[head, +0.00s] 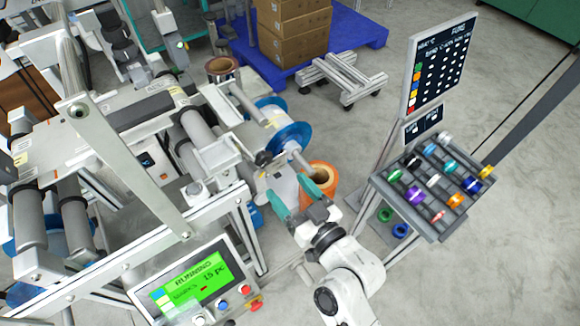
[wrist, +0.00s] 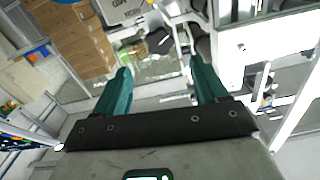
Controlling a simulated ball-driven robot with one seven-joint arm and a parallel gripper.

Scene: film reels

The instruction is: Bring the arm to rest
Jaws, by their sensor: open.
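My gripper (head: 293,200) is in the middle of the head view, with its two green fingers spread apart. Nothing shows between the fingers. It is held in the air in front of the film machine, and my white arm reaches up to it from the bottom of the picture. In the wrist view the gripper (wrist: 160,82) also shows open and empty, with blurred machine parts and floor beyond it. An orange reel (head: 321,184) shows just behind and beside the gripper; I cannot tell the gap between them.
The film machine (head: 165,125) with rollers fills the left, with a blue reel (head: 290,130) and a lit green screen panel (head: 190,283). A tilted rack (head: 440,187) of coloured spools and a sign board (head: 437,65) stand right. Brown boxes (head: 292,30) stand behind. Floor is clear at lower right.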

